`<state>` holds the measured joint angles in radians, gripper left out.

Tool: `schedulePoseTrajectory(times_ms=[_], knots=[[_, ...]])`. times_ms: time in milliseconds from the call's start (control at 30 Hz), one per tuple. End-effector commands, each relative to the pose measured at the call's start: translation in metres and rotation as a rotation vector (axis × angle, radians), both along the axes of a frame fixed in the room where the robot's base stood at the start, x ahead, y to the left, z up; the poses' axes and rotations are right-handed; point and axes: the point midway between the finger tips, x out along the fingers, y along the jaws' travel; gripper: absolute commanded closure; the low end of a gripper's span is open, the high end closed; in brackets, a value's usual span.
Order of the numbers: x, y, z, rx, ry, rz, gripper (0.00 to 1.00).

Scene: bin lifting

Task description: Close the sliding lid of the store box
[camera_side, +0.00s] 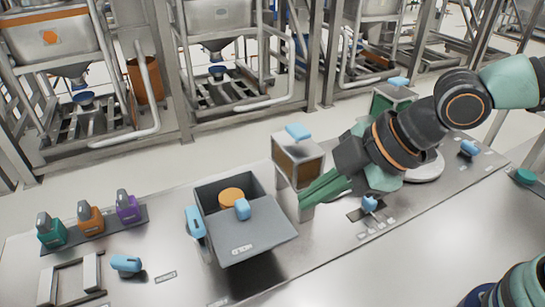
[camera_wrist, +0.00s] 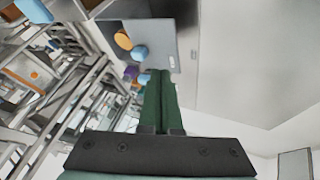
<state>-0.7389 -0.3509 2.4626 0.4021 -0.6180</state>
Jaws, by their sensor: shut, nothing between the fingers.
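The store box (camera_side: 205,195) is a grey open-topped box on the metal bench. Its flat grey sliding lid (camera_side: 258,240) juts out toward the front and leaves the back part uncovered. An orange round thing (camera_side: 231,194) shows in the opening. A blue knob (camera_side: 242,209) stands at the lid's back edge. My gripper (camera_side: 304,203) is shut and empty, just right of the box; I cannot tell whether it touches. In the wrist view the closed green fingertips (camera_wrist: 160,73) point toward the lid (camera_wrist: 158,38), with the blue knob (camera_wrist: 140,52) to their upper left.
A box with a brown front (camera_side: 298,165) and blue handle stands behind my gripper. A blue handle (camera_side: 195,222) is at the store box's left side. Teal, orange and purple items (camera_side: 90,220) stand in a rack at left. A blue-handled piece (camera_side: 126,264) lies in front.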

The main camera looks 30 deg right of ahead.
Motion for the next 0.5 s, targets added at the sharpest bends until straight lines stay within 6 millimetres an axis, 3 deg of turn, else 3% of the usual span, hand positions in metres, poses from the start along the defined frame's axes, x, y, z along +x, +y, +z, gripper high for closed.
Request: schedulePoseTrajectory(times_ms=[100, 500], knots=[[-0.011, 0.02, -0.005, -0.014, -0.027, 0.099, 1.0], [-0.001, 0.034, -0.029, -0.022, -0.033, 0.119, 1.0]])
